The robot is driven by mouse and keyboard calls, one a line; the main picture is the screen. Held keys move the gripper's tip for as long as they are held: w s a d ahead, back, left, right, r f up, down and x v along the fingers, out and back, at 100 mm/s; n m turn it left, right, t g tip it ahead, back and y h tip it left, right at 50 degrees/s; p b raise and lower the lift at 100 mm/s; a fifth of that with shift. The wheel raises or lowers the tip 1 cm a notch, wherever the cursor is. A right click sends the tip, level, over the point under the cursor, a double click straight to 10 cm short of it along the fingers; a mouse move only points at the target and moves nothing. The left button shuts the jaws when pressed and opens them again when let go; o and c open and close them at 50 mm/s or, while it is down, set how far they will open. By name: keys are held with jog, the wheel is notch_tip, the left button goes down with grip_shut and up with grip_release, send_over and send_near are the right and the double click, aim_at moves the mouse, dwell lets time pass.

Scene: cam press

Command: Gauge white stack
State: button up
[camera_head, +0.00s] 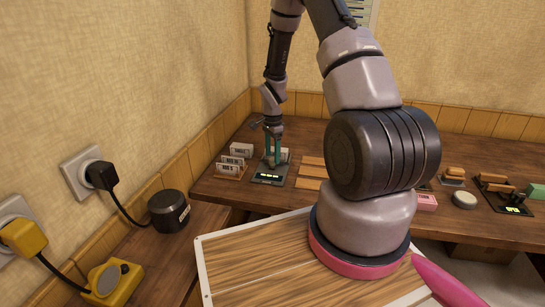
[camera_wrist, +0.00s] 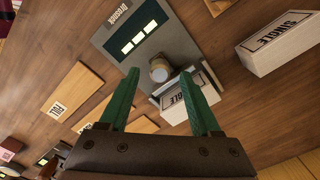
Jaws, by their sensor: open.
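My gripper (camera_head: 272,155) is over the dark gauge (camera_head: 269,179) at the back left of the bench. In the wrist view its two green fingers (camera_wrist: 159,72) are apart, with nothing clearly held between them. The gauge (camera_wrist: 112,38) has a lit display and a round pale-tipped post (camera_wrist: 159,69) that shows between the fingertips. A white block marked SINGLE (camera_wrist: 174,108) lies at the gauge's near side, partly hidden by the right finger. Another white SINGLE block (camera_wrist: 283,38) lies apart to the right.
Wooden plates (camera_head: 311,172) lie right of the gauge; one marked FULL (camera_wrist: 71,92) shows in the wrist view. My arm hides part of the bench. A pink block (camera_head: 427,202), a round pale puck (camera_head: 464,200) and another dark device (camera_head: 513,208) sit farther right.

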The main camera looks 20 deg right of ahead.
jog(key=shift+f, duration=0.7)
grip_shut()
dwell(1.0)
